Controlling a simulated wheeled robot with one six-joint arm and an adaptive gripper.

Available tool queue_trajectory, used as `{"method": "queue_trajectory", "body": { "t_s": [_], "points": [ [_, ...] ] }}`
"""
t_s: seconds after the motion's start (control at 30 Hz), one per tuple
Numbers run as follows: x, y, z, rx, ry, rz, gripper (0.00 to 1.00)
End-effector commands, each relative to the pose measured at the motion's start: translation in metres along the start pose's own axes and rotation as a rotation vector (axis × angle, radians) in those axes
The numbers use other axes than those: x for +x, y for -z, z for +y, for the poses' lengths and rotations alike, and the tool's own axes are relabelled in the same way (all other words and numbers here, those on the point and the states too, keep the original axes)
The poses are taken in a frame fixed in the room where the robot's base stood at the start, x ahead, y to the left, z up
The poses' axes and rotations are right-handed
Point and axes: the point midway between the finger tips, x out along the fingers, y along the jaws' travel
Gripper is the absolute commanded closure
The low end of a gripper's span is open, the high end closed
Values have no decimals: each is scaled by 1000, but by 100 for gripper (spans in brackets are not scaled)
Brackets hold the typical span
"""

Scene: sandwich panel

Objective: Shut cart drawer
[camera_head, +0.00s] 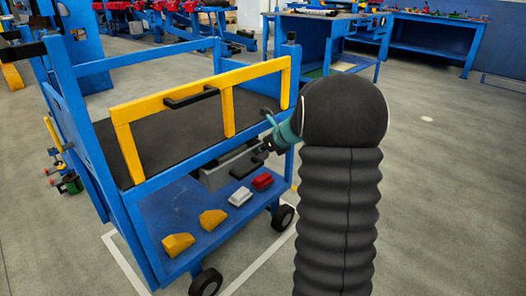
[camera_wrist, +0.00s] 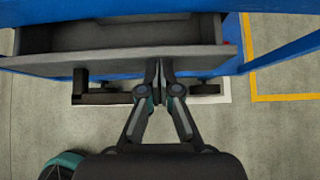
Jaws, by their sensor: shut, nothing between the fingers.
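The blue cart (camera_head: 165,175) stands left of centre in the head view. Its grey drawer (camera_head: 228,167) hangs under the dark top shelf and sticks out part way. In the wrist view the open drawer (camera_wrist: 125,37) shows its empty-looking inside at the top, with its grey front edge toward me. A black handle (camera_wrist: 100,98) shows below that front. My gripper (camera_wrist: 158,68) is shut and empty, its fingertips at the drawer front, near its middle. I cannot tell whether they touch it. In the head view my gripper (camera_head: 264,149) is small and partly hidden by my arm.
A yellow rail (camera_head: 205,95) runs along the cart's top. Yellow blocks (camera_head: 178,244), a white block (camera_head: 240,196) and a red block (camera_head: 262,181) lie on the lower shelf (camera_head: 165,215). Blue workbenches (camera_head: 435,37) stand behind. The floor at right is clear.

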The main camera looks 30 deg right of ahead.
Motion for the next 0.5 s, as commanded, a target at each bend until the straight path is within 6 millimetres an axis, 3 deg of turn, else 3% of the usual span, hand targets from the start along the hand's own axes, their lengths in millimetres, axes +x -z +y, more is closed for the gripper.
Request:
{"method": "queue_trajectory", "body": {
  "t_s": [0.27, 0.5],
  "points": [
    [1, -3, 0, -1, -1, 1, 100],
    [17, -18, 0, -1, -1, 1, 100]
  ]
}}
